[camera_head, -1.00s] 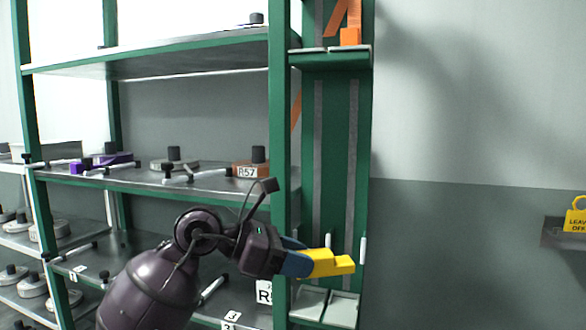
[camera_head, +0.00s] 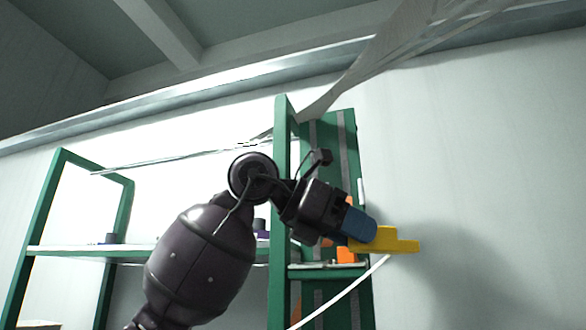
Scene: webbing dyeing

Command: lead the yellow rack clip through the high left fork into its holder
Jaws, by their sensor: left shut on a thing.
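The yellow rack clip (camera_head: 398,241) is in my left gripper (camera_head: 365,232), whose blue fingers are shut on it. The clip is held level in front of the right edge of the green rack panel (camera_head: 335,140), its tip sticking out past it toward the wall. A white webbing strip (camera_head: 345,290) runs from under the clip down to the lower left. An orange piece (camera_head: 347,256) sits on the small green ledge (camera_head: 350,271) just left of and below the clip. I cannot make out the fork or the clip's holder clearly. My right gripper is not in view.
A green shelf frame (camera_head: 283,180) stands behind my left arm, with a shelf (camera_head: 80,250) at the left. Pale webbing (camera_head: 370,60) hangs from the top right to the frame's top. The wall right of the clip is clear.

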